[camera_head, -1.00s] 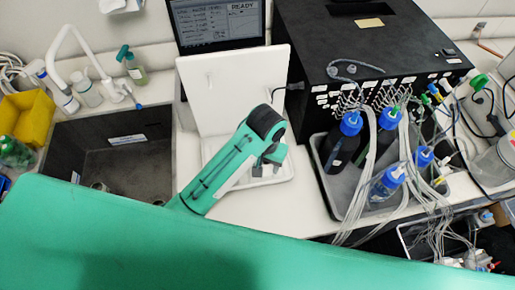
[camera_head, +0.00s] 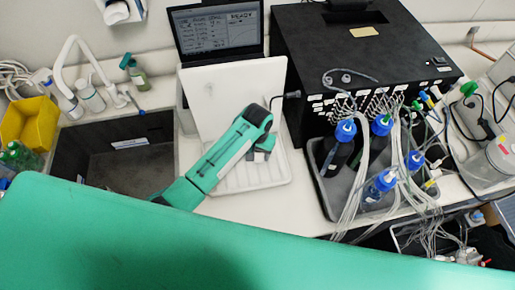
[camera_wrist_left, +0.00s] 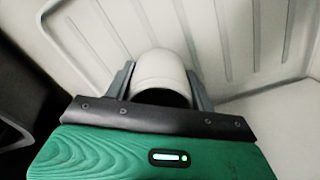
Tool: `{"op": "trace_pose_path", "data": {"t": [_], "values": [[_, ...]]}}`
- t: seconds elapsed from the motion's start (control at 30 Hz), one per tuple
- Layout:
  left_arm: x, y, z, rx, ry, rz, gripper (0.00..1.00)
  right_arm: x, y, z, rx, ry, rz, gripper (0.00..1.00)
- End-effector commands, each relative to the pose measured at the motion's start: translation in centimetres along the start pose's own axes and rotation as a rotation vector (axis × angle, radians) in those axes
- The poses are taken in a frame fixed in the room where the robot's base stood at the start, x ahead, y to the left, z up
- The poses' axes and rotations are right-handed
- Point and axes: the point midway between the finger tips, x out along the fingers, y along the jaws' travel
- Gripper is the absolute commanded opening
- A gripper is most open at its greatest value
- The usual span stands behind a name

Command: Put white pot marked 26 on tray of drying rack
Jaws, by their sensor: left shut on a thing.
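The drying rack (camera_head: 232,100) is white, with an upright back panel and a ribbed tray (camera_head: 228,181) at its foot. My left gripper (camera_head: 262,150) is over the back part of the tray, near the panel's lower right. In the left wrist view my left gripper (camera_wrist_left: 160,88) is shut on a white pot (camera_wrist_left: 160,66), one finger on each side. The ribbed tray also shows in the left wrist view (camera_wrist_left: 235,40), beyond the pot. The number on the pot does not show, and I cannot tell whether the pot touches the tray. My right gripper is not in view.
A laptop (camera_head: 215,30) stands behind the rack. A big black box (camera_head: 365,60) is to its right. A grey bin (camera_head: 330,190) with blue-capped bottles and tubing stands right of the tray. A sink (camera_head: 110,165) lies to the left.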

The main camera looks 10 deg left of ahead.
Motion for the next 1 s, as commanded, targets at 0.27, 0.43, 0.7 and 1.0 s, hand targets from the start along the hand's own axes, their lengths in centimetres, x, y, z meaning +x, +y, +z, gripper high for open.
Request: {"op": "trace_pose_path", "data": {"t": [0.27, 0.43, 0.7, 1.0], "values": [[0.2, 0.0, -0.1, 0.0, 0.001, 0.001, 0.19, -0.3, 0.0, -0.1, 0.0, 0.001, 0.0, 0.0], [0.5, 0.0, -0.1, 0.0, 0.0, 0.0, 0.59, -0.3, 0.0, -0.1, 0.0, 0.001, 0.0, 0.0], [0.4, 0.0, -0.1, 0.0, 0.0, 0.0, 0.77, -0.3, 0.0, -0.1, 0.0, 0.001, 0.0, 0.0], [-1.2, 0.0, -0.2, 0.0, 0.004, 0.001, 0.77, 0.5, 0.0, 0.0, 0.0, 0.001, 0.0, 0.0]]}}
